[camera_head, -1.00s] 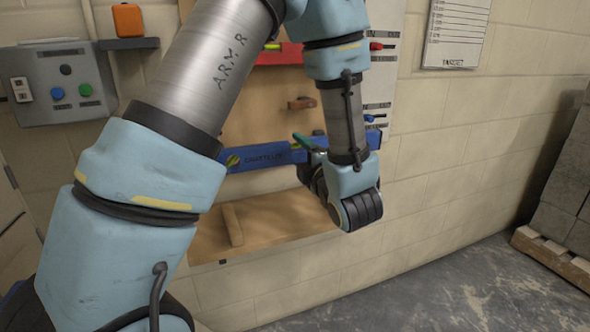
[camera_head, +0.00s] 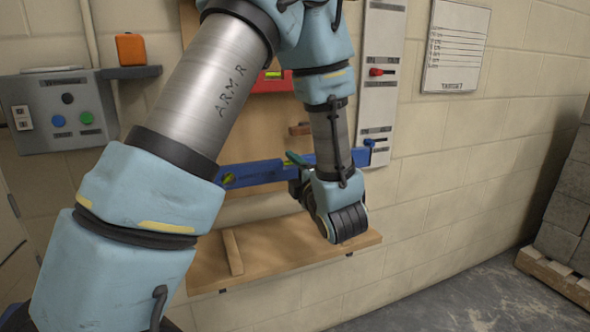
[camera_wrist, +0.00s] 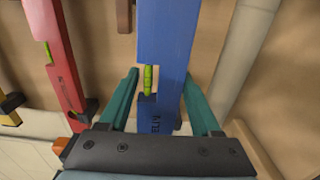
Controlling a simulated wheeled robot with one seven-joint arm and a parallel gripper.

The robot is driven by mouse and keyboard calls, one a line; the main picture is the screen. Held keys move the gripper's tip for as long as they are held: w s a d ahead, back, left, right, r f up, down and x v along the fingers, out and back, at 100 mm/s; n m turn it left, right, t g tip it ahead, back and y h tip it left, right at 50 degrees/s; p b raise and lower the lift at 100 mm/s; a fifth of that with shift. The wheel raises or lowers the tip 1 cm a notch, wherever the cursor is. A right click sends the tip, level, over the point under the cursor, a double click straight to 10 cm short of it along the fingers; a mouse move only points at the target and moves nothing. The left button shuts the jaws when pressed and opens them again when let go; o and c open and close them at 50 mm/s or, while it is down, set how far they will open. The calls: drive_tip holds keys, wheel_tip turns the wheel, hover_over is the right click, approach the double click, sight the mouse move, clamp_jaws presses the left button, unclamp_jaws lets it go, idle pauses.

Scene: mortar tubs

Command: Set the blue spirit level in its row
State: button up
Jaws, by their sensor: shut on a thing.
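The blue spirit level (camera_head: 258,171) lies nearly level across the wooden board in the head view, its right end beside the white label strip (camera_head: 377,110). In the wrist view the blue level (camera_wrist: 166,35) runs up the picture between my gripper's (camera_wrist: 160,95) two green fingers, with its green vial showing. My gripper is shut on the level. In the head view my wrist hides part of the level and most of the gripper. A red level (camera_head: 270,82) is on the board above it, partly behind my arm; it also shows in the wrist view (camera_wrist: 62,70).
A wooden shelf (camera_head: 275,250) with a small raised strip juts out below the level. A wooden peg (camera_head: 299,129) sits between the two levels. A grey control box (camera_head: 60,108) and an orange item (camera_head: 130,48) are at left. Grey blocks on a pallet stand at right.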

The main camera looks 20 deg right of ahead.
drive_tip(key=shift+w+a+f+p, duration=0.15)
drive_tip(key=shift+w+p, duration=0.45)
drive_tip(key=shift+w, duration=0.95)
drive_tip(key=shift+w+a+r+p, duration=0.1)
drive_tip(key=shift+w+a+p, duration=0.3)
drive_tip(key=shift+w, duration=1.1)
drive_tip(key=shift+w+a+f+p, duration=0.1)
drive_tip(key=shift+w+p, duration=0.65)
drive_tip(key=shift+w, duration=0.8)
drive_tip(key=shift+w+f, duration=0.15)
drive_tip(key=shift+w, duration=0.1)
drive_tip(key=shift+f+b, duration=0.75)
drive_tip(key=shift+b, duration=0.35)
drive_tip(key=o, duration=1.6)
drive_tip(key=shift+s+f, duration=0.1)
drive_tip(key=shift+c, duration=0.2)
